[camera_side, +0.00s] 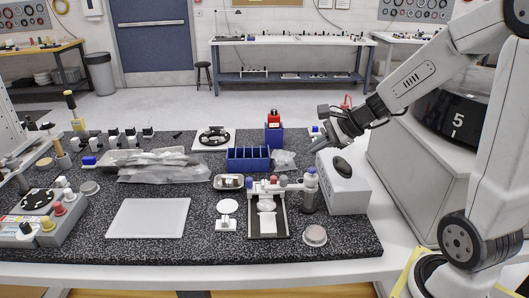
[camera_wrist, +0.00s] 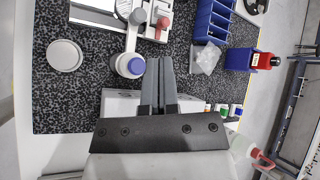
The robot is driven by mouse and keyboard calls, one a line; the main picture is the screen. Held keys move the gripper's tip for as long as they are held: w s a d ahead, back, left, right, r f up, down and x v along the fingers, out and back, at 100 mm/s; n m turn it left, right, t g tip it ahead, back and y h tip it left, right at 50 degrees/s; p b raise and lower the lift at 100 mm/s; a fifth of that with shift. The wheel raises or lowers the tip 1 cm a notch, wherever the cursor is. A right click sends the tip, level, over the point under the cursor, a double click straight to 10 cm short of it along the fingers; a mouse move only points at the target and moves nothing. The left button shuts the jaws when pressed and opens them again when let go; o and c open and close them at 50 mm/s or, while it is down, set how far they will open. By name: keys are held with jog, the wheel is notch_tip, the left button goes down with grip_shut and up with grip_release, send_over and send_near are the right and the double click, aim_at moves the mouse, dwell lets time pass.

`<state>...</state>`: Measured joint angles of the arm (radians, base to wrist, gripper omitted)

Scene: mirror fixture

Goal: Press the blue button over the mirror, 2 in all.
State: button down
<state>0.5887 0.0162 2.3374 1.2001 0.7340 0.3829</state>
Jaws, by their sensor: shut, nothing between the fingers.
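The mirror fixture (camera_side: 254,228) is a dark plate in a light frame near the middle front of the bench. A pale round piece (camera_side: 267,204), perhaps the mirror, stands on it. A bar above carries a blue button (camera_side: 250,184) at the left and a red button (camera_side: 282,182) toward the right. In the wrist view the fixture (camera_wrist: 97,15) is cut off at the top; its red button (camera_wrist: 162,23) shows there, the blue one does not. My gripper (camera_side: 320,147) is shut and empty, above and right of the fixture, apart from the buttons. Its fingers (camera_wrist: 160,60) point up the wrist view.
A blue-capped bottle (camera_side: 310,192) stands right of the fixture, beside a white box (camera_side: 345,192) with a black knob. A blue divided bin (camera_side: 248,158) lies behind. A round dish (camera_side: 315,236) and a round white disc on a stand (camera_side: 227,207) flank the fixture.

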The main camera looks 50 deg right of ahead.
jog(key=shift+r, duration=0.95)
jog(key=s+a+f+n+g+h, duration=0.1)
jog(key=s+a+f+n+g, duration=0.1)
jog(key=n, duration=0.4)
jog(key=s+a+f+n+g+h, duration=0.1)
jog(key=s+a+f+n, duration=0.2)
jog(key=a+f+n, duration=0.1)
jog(key=s+a+f+n+g+h, duration=0.1)
jog(key=s+a+f+n+g, duration=0.1)
jog(key=f+n, duration=0.3)
jog(key=shift+s+a+n+g+h, duration=0.15)
jog(key=shift+a+n, duration=0.3)
jog(key=shift+n, duration=0.45)
jog(key=shift+s+a+n+g+h, duration=0.15)
jog(key=shift+a+n, duration=0.3)
jog(key=shift+n, duration=0.45)
jog(key=n, duration=0.1)
jog(key=a+n, duration=0.1)
jog(key=n, duration=0.1)
jog(key=shift+s+f+h, duration=0.15)
jog(key=shift+f+h, duration=0.15)
jog(key=shift+f, duration=0.05)
